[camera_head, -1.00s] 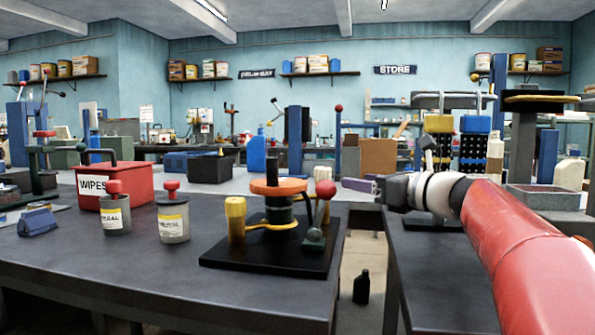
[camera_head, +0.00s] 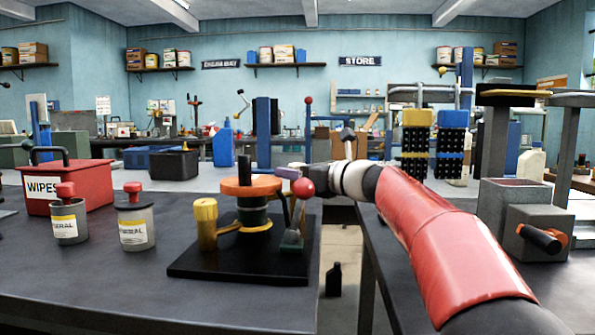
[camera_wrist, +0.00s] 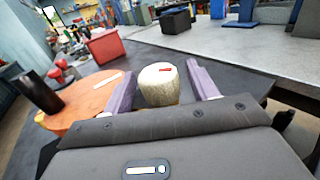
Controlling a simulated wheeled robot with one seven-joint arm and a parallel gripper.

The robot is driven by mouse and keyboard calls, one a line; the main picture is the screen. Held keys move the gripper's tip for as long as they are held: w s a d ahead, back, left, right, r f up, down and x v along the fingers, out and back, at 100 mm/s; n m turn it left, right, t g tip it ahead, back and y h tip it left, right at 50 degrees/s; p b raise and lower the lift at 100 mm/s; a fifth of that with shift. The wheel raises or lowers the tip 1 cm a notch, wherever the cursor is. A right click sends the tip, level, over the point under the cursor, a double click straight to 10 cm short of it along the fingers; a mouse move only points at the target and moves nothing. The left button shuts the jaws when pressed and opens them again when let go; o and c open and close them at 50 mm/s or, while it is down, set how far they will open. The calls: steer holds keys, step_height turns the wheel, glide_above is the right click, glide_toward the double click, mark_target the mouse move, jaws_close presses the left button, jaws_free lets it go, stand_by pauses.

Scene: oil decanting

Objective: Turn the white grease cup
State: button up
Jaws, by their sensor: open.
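In the wrist view the white grease cup (camera_wrist: 158,84) is a short cream cylinder with a small red mark on its top. It stands between the two purple fingers of my gripper (camera_wrist: 161,68), which are open on either side of it. I cannot tell whether either finger touches it. In the head view my gripper (camera_head: 290,172) is behind the red ball knob (camera_head: 303,188), right of the orange disc (camera_head: 250,187), and the cup is hidden. The orange disc also shows left of the fingers in the wrist view (camera_wrist: 78,108), with a black post.
The disc stands on a black base plate (camera_head: 215,268) with a yellow capped post (camera_head: 205,224). Two labelled grey cups (camera_head: 136,226) and a red WIPES box (camera_head: 88,190) are to the left. A grey box with an orange-ended handle (camera_head: 535,225) is at right.

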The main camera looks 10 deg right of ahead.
steer(key=c, duration=1)
steer(key=shift+o, duration=0.2)
steer(key=shift+s+a+m+t+h, duration=0.1)
steer(key=shift+m+t+h, duration=0.55)
steer(key=shift+h, duration=0.25)
steer(key=shift+m+t+h, duration=0.55)
steer(key=shift+m+h, duration=0.4)
steer(key=shift+h, duration=0.35)
steer(key=o, duration=1)
steer(key=shift+c, duration=0.2)
step_height(320, 180, up, 20)
steer(key=p, duration=0.6)
steer(key=shift+p, duration=0.3)
